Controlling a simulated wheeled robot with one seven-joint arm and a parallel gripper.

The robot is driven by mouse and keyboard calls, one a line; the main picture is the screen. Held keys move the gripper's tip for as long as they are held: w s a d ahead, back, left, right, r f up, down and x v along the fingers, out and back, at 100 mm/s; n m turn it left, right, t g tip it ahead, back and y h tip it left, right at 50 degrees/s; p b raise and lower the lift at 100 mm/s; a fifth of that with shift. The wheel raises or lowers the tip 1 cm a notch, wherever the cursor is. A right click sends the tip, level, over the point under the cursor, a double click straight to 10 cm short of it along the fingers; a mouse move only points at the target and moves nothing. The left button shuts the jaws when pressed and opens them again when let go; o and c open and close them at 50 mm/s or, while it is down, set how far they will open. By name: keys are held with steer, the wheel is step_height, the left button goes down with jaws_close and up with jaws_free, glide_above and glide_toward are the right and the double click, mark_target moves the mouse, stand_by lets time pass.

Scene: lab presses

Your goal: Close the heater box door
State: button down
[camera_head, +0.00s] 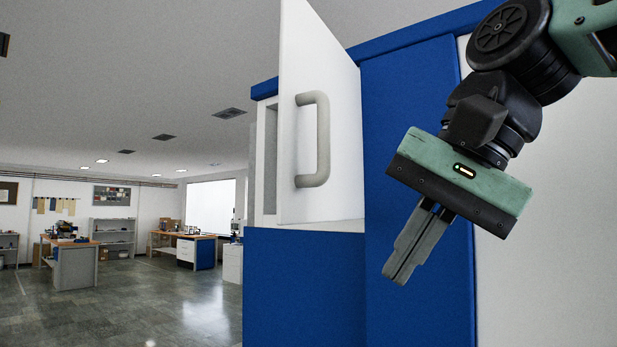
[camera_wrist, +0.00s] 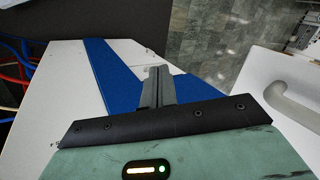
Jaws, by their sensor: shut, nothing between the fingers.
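The heater box door (camera_head: 340,120) is a white panel with a grey bar handle (camera_head: 322,140). It stands open, swung out from the blue and white box (camera_head: 415,130), and part of the grey-edged opening shows at its left. My gripper (camera_head: 398,277) is shut and empty, pointing down and left in front of the blue panel, right of the door and apart from it. In the wrist view, my gripper (camera_wrist: 156,72) is over the box's blue and white surfaces, and the door (camera_wrist: 265,75) with its handle (camera_wrist: 290,104) is at the right.
The grey floor (camera_head: 120,300) is open at the left. Workbenches (camera_head: 190,245) and shelves (camera_head: 112,235) stand far back.

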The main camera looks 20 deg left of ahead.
steer(key=s+d+r+m+y, duration=0.1)
steer(key=s+r+m+y, duration=0.15)
steer(key=r, duration=1.75)
steer(key=p, duration=0.4)
glide_toward(282, 148)
steer(key=s+d+f+x, duration=0.1)
steer(key=x, duration=0.4)
steer(key=shift+w+a+t, duration=0.3)
steer(key=shift+w+a, duration=0.1)
steer(key=shift+a, duration=0.4)
steer(key=shift+a, duration=0.1)
